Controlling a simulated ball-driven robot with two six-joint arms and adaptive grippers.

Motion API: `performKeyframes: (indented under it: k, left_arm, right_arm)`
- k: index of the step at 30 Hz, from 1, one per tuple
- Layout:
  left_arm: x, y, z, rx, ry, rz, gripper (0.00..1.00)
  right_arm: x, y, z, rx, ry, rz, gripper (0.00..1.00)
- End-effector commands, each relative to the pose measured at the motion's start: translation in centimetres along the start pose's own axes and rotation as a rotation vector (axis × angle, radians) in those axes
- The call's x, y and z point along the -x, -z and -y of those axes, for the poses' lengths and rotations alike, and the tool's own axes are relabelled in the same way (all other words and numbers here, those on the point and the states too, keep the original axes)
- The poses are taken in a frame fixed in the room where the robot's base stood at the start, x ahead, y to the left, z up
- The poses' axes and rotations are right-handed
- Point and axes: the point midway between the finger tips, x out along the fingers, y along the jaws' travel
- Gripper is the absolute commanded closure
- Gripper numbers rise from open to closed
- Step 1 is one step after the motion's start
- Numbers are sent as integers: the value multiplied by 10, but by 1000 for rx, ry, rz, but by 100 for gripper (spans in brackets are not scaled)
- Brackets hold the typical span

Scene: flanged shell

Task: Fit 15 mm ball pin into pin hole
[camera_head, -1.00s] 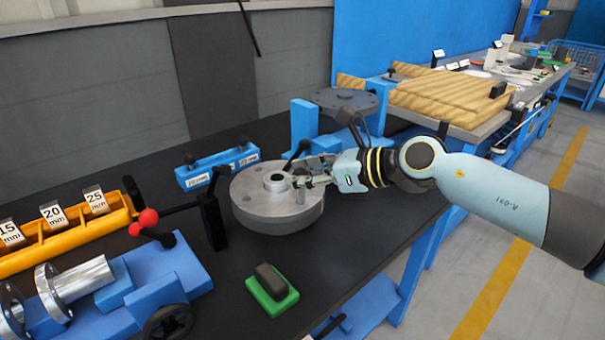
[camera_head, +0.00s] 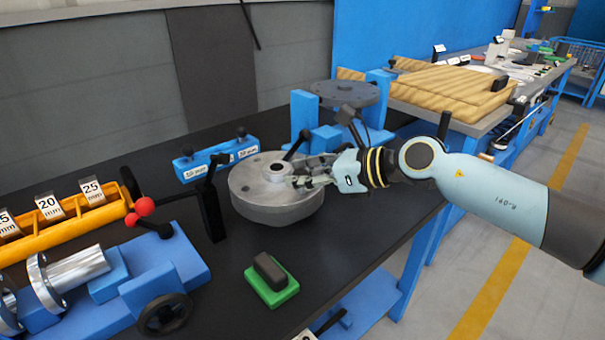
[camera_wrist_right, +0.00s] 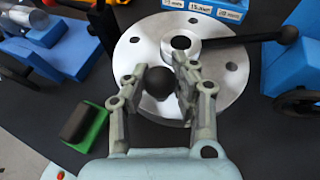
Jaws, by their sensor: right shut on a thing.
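My right gripper (camera_head: 318,178) is over the near right part of the round grey flanged shell (camera_head: 262,208). In the right wrist view its fingers (camera_wrist_right: 160,88) are shut on a dark ball, the head of the ball pin (camera_wrist_right: 159,84). The pin's shank is hidden below the ball, so I cannot tell whether it is in a hole. The shell's flange (camera_wrist_right: 222,88) shows several small dark holes, one at its right (camera_wrist_right: 231,67), around a raised hub (camera_wrist_right: 180,43). My left gripper is not in view.
A black lever with a ball knob (camera_head: 303,138) rises beside the hub. A blue pin rack (camera_head: 210,163) stands behind the shell. A green block with a dark top (camera_head: 272,280) lies in front. A blue fixture (camera_head: 170,272) and yellow rack (camera_head: 70,222) are at left.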

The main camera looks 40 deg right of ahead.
Motion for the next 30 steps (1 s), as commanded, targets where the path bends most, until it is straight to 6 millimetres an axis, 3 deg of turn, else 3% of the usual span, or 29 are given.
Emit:
performKeyframes:
  k: [12, 13, 18, 30]
  left_arm:
    - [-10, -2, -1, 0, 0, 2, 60]
    - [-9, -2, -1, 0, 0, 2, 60]
    - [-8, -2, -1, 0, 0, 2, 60]
    - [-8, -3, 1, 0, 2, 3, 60]
  right_arm:
    - [-4, 10, 0, 0, 0, 0, 100]
    - [-4, 10, 0, 0, 0, 0, 73]
    - [-4, 10, 0, 0, 0, -1, 51]
    - [3, 12, 1, 2, 2, -5, 48]
